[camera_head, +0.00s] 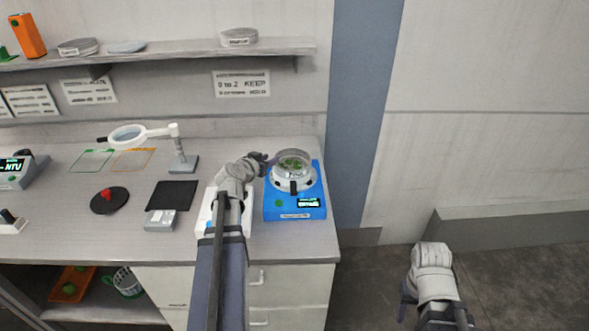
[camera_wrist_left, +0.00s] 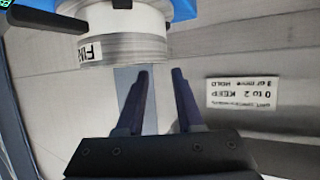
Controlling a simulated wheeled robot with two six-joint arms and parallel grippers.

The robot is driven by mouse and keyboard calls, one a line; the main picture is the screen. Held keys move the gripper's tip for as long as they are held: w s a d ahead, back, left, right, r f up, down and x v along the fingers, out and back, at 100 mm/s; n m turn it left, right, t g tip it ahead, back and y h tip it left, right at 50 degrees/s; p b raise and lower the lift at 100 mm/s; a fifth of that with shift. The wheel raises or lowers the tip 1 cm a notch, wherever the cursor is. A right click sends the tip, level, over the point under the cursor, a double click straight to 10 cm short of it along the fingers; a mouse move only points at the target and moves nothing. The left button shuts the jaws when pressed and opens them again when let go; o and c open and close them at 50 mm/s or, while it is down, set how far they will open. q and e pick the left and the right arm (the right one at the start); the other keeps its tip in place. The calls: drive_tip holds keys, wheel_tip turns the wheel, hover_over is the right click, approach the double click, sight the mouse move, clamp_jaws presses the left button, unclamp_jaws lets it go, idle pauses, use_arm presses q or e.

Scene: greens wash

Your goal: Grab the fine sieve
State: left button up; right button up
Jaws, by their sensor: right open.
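The fine sieve (camera_head: 293,160) is a round metal ring with green bits inside, set on the white top of a blue machine (camera_head: 281,205). In the left wrist view the sieve (camera_wrist_left: 110,48) shows its label, partly cut to "FIN", at the upper left. My left gripper (camera_head: 265,160) is just left of the sieve in the head view. In the left wrist view its dark jaws (camera_wrist_left: 160,74) are apart and empty, with the sieve beside their tips, not between them. My right gripper (camera_head: 424,308) is open, low over the floor at the right.
The shelf (camera_head: 190,48) above holds two similar round dishes, at left (camera_head: 78,46) and right (camera_head: 238,38). A white-framed magnifier (camera_head: 128,135) on a stand, a black pad (camera_head: 172,195) and a small grey box (camera_head: 160,221) stand left of my left arm.

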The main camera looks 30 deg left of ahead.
sight(292, 164)
use_arm(q)
drive_tip(key=b+x, duration=0.1)
drive_tip(key=x, duration=0.1)
drive_tip(key=a+b+x, duration=0.1)
drive_tip(key=x, duration=0.1)
drive_tip(key=shift+w+f, duration=0.2)
drive_tip(key=shift+f, duration=0.2)
drive_tip(key=shift+w, duration=0.25)
drive_tip(key=shift+c, duration=0.3)
